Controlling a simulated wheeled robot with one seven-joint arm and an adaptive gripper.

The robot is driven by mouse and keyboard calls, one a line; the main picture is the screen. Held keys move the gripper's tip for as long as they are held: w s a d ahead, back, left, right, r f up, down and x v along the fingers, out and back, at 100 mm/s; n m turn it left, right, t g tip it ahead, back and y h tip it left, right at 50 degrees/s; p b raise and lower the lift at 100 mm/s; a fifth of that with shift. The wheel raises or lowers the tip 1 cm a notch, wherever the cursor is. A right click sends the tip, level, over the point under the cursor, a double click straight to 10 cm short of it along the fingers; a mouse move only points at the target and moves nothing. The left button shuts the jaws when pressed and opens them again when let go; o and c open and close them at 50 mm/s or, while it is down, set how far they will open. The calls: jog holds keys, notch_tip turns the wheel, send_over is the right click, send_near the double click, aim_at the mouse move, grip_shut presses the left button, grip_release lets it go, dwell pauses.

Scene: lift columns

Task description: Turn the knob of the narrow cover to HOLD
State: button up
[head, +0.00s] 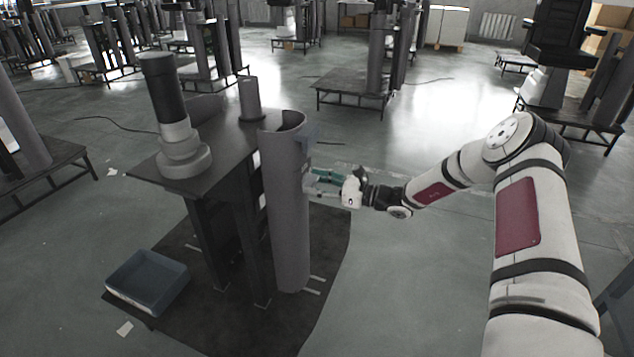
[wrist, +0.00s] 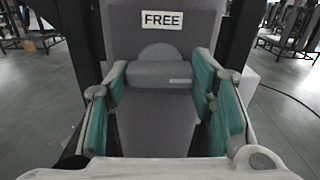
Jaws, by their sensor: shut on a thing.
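The narrow cover (head: 288,215) is a tall grey curved shell standing at the right side of the dark table. In the wrist view its grey knob (wrist: 160,74) is a horizontal bar with a round plate behind it, below a white label reading FREE (wrist: 162,20). A pale mark shows on the bar's right end. My gripper (head: 318,182) is at the cover's right side. In the wrist view its green-padded fingers (wrist: 160,92) stand on both sides of the knob, shut on it. No HOLD label is in view.
A dark table (head: 228,140) carries a column with a black top (head: 162,85) and a short grey cylinder (head: 249,98). A blue-grey bin (head: 147,281) lies on the dark mat (head: 215,330) at lower left. Open floor lies right of the cover.

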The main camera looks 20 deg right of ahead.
jog(key=shift+f+m, duration=0.1)
jog(key=shift+m, duration=0.2)
dwell(0.4)
jog(key=o, duration=1.2)
jog(key=shift+c, duration=0.2)
jog(key=v, duration=1.2)
